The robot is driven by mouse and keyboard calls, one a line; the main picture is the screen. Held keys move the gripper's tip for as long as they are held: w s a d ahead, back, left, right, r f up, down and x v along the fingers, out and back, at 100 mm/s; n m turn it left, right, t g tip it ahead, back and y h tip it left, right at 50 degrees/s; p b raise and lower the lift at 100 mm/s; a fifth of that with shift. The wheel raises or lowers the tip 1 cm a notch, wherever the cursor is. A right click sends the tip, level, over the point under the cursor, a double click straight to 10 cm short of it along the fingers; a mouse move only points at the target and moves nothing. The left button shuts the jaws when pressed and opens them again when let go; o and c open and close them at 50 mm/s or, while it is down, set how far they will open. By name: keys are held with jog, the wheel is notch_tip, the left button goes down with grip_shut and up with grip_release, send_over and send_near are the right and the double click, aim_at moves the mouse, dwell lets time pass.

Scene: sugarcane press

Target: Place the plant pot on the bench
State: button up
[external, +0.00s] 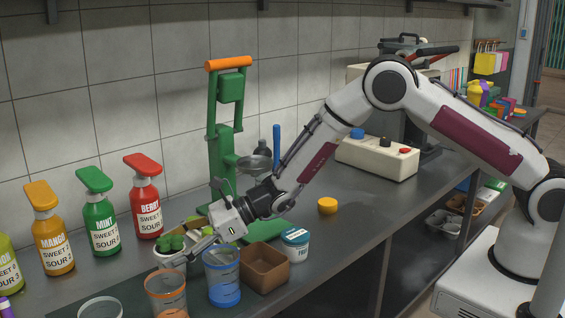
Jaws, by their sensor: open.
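The plant pot (169,258) is a small pale pot with a green, succulent-like plant (172,243). It stands on the grey bench (330,225), left of the blue cup. My gripper (184,243) reaches down from the right, with its fingers at the pot and plant. It is open. One finger passes in front of the pot and hides part of it. I cannot tell whether the fingers touch the pot.
A blue cup (222,277), an orange cup (166,294), a brown square box (264,268) and a white tub (295,245) crowd the front edge. Syrup bottles (103,222) stand left; a green press (222,150) stands behind. Bench right of the yellow cap (327,205) is clear.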

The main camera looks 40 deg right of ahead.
jog(key=shift+s+d+r, duration=0.15)
jog(key=shift+d+r, duration=0.05)
jog(key=shift+d, duration=0.2)
jog(key=shift+s+d+r, duration=0.1)
jog(key=shift+d+r, duration=0.1)
jog(key=shift+r, duration=1.65)
jog(key=shift+s+d+r, duration=0.1)
jog(key=shift+d+r, duration=0.05)
jog(key=shift+r, duration=1.7)
